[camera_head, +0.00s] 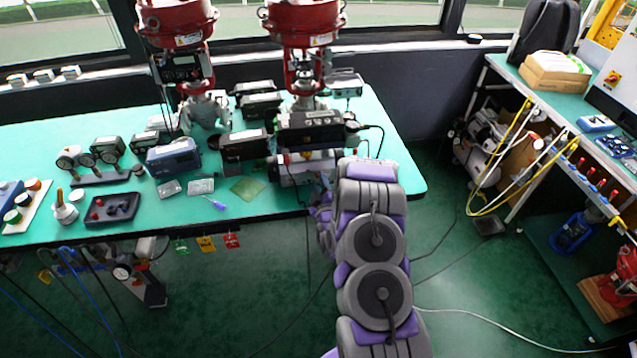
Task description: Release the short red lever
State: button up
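A silver and black valve positioner unit (297,172) sits at the front edge of the green table, below the right red actuator (300,22). A small red spot (285,158) shows on its front left side; it may be the short red lever, but it is too small to tell. My arm reaches up from the bottom to the unit's right side. My gripper (322,196) is at its end, close to the unit's lower right. My own arm links partly hide it. Its fingers and any contact with a lever cannot be made out.
The green table (130,212) holds gauges, a blue box (174,157), small plates and a purple-handled tool (217,203) left of the unit. A second red actuator (177,22) stands at the back. Tags and hoses hang below the front edge. Open floor lies right of my arm.

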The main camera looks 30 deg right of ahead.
jog(key=shift+x, duration=0.8)
grip_shut()
